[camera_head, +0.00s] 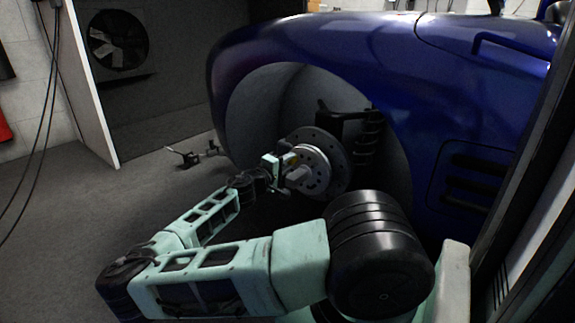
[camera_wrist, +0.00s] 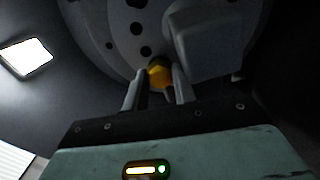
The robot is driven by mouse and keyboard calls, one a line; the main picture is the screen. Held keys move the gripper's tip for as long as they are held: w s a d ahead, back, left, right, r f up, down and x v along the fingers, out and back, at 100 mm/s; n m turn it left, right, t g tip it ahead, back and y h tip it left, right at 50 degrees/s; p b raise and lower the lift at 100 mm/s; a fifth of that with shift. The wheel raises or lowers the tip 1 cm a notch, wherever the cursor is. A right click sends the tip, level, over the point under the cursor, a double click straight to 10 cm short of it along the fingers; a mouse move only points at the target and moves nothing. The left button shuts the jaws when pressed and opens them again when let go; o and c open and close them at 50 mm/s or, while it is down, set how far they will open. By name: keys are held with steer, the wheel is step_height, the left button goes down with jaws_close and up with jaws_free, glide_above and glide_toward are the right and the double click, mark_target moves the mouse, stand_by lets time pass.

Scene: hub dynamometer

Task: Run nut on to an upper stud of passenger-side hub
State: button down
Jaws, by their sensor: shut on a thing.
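The hub (camera_head: 314,172) sits inside the blue truck's open wheel arch, with a dark brake disc (camera_head: 326,146) behind its pale face. My gripper (camera_head: 285,159) is at the hub's left upper side. In the wrist view my gripper (camera_wrist: 159,84) is shut on a yellow-gold nut (camera_wrist: 160,73), held between the fingertips. The hub face (camera_wrist: 118,35) with several dark holes lies just beyond the nut. Whether the nut touches or sits on a stud cannot be told; the stud is hidden behind it.
A grey block-like part (camera_wrist: 208,38) stands out close to the right of my fingers in the wrist view. The blue fender (camera_head: 330,48) arches over the hub. A small metal stand (camera_head: 190,155) is on the floor at left; floor (camera_head: 60,220) nearby is clear.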

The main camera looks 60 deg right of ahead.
steer(key=m+b, duration=0.2)
steer(key=m, duration=0.1)
steer(key=m+b, duration=0.2)
steer(key=m, duration=0.1)
steer(key=m+b, duration=0.3)
steer(key=shift+f, duration=0.35)
steer(key=shift+r+m, duration=0.3)
steer(key=shift+m, duration=0.6)
steer(key=shift+r, duration=0.1)
steer(key=c, duration=1.4)
jaws_free()
steer(key=shift+o, duration=0.2)
